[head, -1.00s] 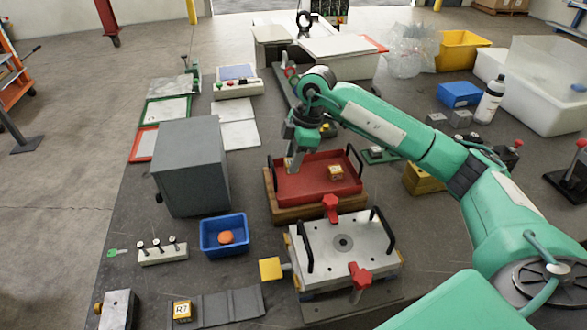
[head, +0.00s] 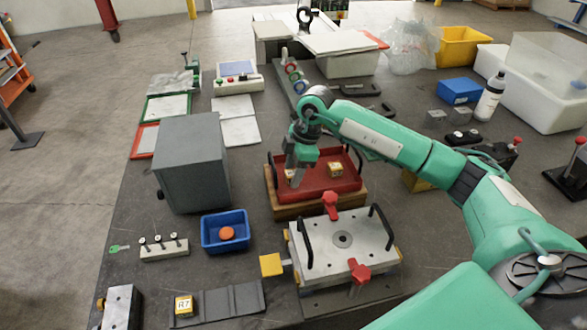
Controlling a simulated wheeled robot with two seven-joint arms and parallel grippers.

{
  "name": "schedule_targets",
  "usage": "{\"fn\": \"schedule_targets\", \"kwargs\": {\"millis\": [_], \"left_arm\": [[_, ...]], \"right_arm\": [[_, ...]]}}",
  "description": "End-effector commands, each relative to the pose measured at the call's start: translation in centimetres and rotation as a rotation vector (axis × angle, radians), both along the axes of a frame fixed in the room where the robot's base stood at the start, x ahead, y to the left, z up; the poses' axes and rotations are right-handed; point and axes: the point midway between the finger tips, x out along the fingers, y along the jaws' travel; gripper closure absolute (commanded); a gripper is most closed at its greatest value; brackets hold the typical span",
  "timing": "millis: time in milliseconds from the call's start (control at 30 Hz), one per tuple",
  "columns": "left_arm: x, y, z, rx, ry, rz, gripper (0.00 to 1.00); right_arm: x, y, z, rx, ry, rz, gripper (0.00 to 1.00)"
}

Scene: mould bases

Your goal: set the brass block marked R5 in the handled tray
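The handled tray (head: 318,190) is red with black handles and sits on a wooden base in mid-table. One brass block (head: 335,169) lies inside it toward the right; I cannot read its mark. My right gripper (head: 294,177) reaches down over the left part of the tray. A second small brass block (head: 290,174) shows at its fingertips, partly hidden by a finger, and seems held. I cannot read its mark or tell whether it touches the tray floor. A brass block marked R7 (head: 184,306) sits at the left end of a grey rack. My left gripper is not in view.
A steel mould plate (head: 335,241) with black handles and red knobs stands in front of the tray. A grey box (head: 190,165) and a blue bin (head: 224,234) with an orange piece are to the left. A white bottle (head: 490,96) stands at the back right.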

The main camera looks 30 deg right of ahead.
Motion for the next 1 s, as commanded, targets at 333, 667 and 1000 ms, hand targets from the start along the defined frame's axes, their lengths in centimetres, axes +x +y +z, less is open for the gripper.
{"fn": "schedule_targets", "kwargs": {"millis": [333,667,1000], "left_arm": [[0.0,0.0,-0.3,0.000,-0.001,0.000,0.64],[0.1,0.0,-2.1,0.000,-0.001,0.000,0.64],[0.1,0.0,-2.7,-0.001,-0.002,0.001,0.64]], "right_arm": [[0.1,-0.3,1.1,0.001,-0.004,0.000,0.48],[-0.4,-2.0,7.5,-0.001,-0.006,-0.001,0.48],[-0.8,-3.1,11.6,0.000,-0.002,-0.001,0.48]]}}
